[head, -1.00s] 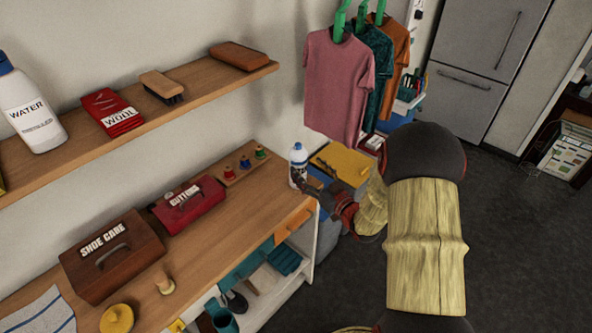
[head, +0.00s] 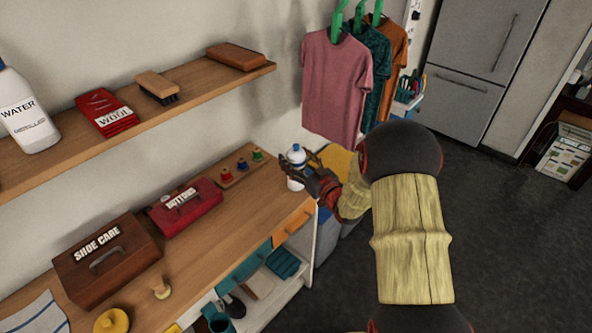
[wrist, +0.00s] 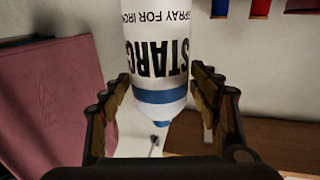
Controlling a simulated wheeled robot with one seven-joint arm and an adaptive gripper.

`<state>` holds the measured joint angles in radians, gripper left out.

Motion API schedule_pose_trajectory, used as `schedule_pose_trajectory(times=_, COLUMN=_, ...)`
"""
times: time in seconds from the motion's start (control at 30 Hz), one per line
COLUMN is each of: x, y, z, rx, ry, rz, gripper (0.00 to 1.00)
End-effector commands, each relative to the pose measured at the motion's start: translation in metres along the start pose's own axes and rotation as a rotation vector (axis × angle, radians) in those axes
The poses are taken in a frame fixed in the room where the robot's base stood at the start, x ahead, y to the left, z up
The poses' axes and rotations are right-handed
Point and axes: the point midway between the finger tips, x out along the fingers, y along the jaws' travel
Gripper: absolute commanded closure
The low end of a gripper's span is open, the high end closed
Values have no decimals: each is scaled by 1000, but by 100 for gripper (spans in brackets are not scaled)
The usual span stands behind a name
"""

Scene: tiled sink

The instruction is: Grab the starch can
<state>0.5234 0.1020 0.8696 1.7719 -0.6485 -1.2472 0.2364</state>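The starch can (head: 295,157) is a white can with blue at its top, standing at the far right end of the wooden counter in the head view. In the wrist view the white can (wrist: 157,45) has dark "STARC" lettering upside down and blue bands. My gripper (head: 302,174) is at the can, its fingers partly in front of it. In the wrist view the gripper (wrist: 160,82) is open, with one finger on each side of the can. Small gaps seem to remain beside the fingers; contact is unclear.
A tray of colored spools (head: 242,168) and a red buttons box (head: 187,207) lie left of the can, with a brown shoe care box (head: 108,262) farther left. A shelf (head: 190,90) is above. Hanging shirts (head: 335,85) are behind the can.

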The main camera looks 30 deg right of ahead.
Motion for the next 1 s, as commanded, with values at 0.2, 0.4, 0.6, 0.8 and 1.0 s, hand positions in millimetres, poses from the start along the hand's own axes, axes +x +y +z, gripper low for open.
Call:
schedule_pose_trajectory(times=0.2, x=0, y=0, z=0, rx=0, ry=0, rz=0, gripper=53)
schedule_pose_trajectory(times=0.4, x=0, y=0, z=0, rx=0, ry=0, rz=0, gripper=64)
schedule_pose_trajectory(times=0.6, x=0, y=0, z=0, rx=0, ry=0, rz=0, gripper=76)
schedule_pose_trajectory(times=0.8, x=0, y=0, z=0, rx=0, ry=0, rz=0, gripper=87)
schedule_pose_trajectory(times=1.0, x=0, y=0, z=0, rx=0, ry=0, rz=0, gripper=98)
